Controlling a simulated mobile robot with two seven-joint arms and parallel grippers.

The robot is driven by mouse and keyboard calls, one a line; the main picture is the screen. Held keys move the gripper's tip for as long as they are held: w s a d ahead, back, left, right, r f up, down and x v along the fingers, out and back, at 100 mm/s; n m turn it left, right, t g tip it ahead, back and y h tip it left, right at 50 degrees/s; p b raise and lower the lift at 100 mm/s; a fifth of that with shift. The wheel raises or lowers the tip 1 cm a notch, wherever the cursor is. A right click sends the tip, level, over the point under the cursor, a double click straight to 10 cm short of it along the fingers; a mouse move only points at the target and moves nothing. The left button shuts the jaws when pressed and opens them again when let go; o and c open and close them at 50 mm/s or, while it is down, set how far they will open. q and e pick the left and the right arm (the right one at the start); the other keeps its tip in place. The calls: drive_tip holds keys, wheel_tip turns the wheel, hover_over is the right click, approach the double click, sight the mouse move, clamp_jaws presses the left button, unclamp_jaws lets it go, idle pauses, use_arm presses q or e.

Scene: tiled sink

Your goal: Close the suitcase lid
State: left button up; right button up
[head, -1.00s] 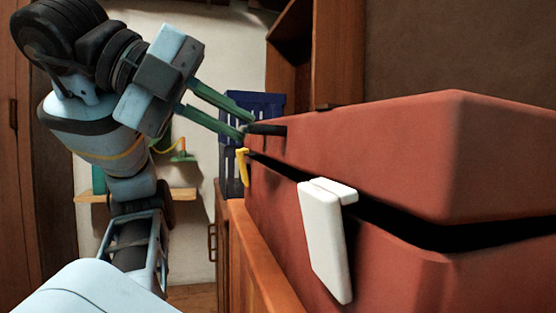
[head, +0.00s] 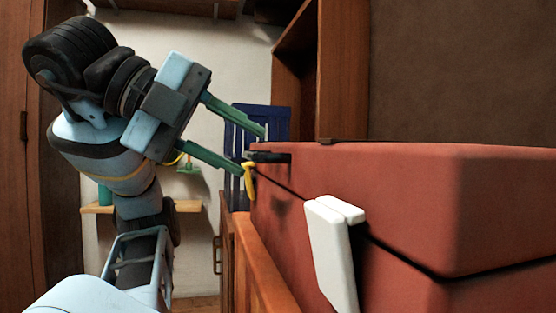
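The red-brown suitcase (head: 390,278) fills the right of the head view. Its lid (head: 400,190) lies low over the body, with only a thin dark seam between them. A white two-part piece (head: 330,250) sits across the seam on the near side. A black fitting (head: 268,157) and a small yellow piece (head: 249,180) are at the left end of the suitcase. My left gripper (head: 254,153) is open, its two green fingers apart, with the tips beside the black fitting. Whether they touch it is unclear. My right gripper is out of view.
The suitcase rests by a wooden furniture edge (head: 262,270). A dark blue slatted chair or crate (head: 270,122) stands behind the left fingers. A wooden shelf (head: 188,206) is on the back wall, and a tall wooden cabinet (head: 345,70) stands behind the suitcase.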

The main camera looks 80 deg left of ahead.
use_arm(q)
drive_tip(key=a+v, duration=0.1)
drive_tip(key=v, duration=0.7)
drive_tip(key=shift+s+d, duration=0.45)
drive_tip(key=shift+d, duration=0.05)
idle(0.4)
